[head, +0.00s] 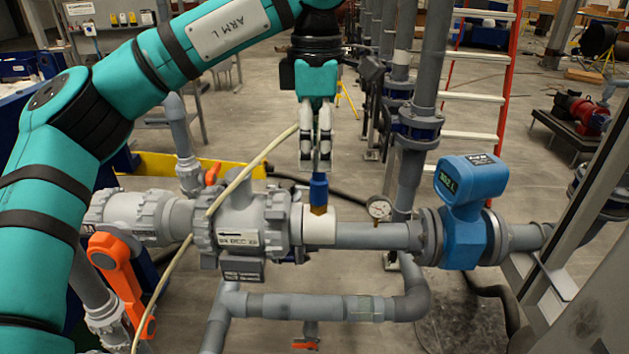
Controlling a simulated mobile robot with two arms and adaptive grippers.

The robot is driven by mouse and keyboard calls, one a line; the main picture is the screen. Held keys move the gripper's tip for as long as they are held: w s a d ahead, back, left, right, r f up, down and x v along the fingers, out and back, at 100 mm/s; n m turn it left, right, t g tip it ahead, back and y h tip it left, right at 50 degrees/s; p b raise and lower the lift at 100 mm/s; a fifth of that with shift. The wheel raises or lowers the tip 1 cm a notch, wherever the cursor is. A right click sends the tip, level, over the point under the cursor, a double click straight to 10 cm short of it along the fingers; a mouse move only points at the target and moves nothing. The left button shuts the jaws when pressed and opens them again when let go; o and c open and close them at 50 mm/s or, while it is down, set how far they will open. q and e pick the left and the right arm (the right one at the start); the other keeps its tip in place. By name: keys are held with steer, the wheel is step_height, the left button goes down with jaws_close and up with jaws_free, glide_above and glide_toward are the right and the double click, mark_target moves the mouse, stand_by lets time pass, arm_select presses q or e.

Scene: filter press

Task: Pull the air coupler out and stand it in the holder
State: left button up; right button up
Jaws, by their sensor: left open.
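The air coupler, a small blue cylinder (319,187), stands upright on a brass fitting (318,210) on top of the grey pipe. My left gripper (316,167) points down with its fingertips just above or at the coupler's top. It is open, and nothing shows held in it. Whether the fingertips touch the coupler cannot be told. A pale hose (225,192) runs diagonally down left from near the gripper; its upper end is hidden behind the gripper. I cannot make out a holder. My right gripper is not in view.
A grey filter body (250,225) and an orange-handled valve (118,268) lie left of the coupler. A pressure gauge (379,208) and a blue flow meter (468,210) stand to the right. Vertical pipes (415,120) rise behind. A red ladder (485,97) stands further back.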

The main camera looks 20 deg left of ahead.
mark_target(319, 178)
arm_select(q)
steer(key=f+b, duration=0.1)
steer(key=f, duration=0.1)
steer(key=f+b, duration=0.1)
steer(key=f, duration=0.1)
steer(key=f+b, duration=0.2)
steer(key=shift+w+d+f, duration=0.1)
steer(key=shift+d+f, duration=0.1)
steer(key=shift+d, duration=0.05)
steer(key=shift+f+b, duration=0.4)
steer(key=shift+f, duration=0.15)
steer(key=shift+c, duration=0.3)
stand_by(0.3)
jaws_close()
steer(key=shift+r, duration=0.1)
steer(key=shift+r, duration=0.1)
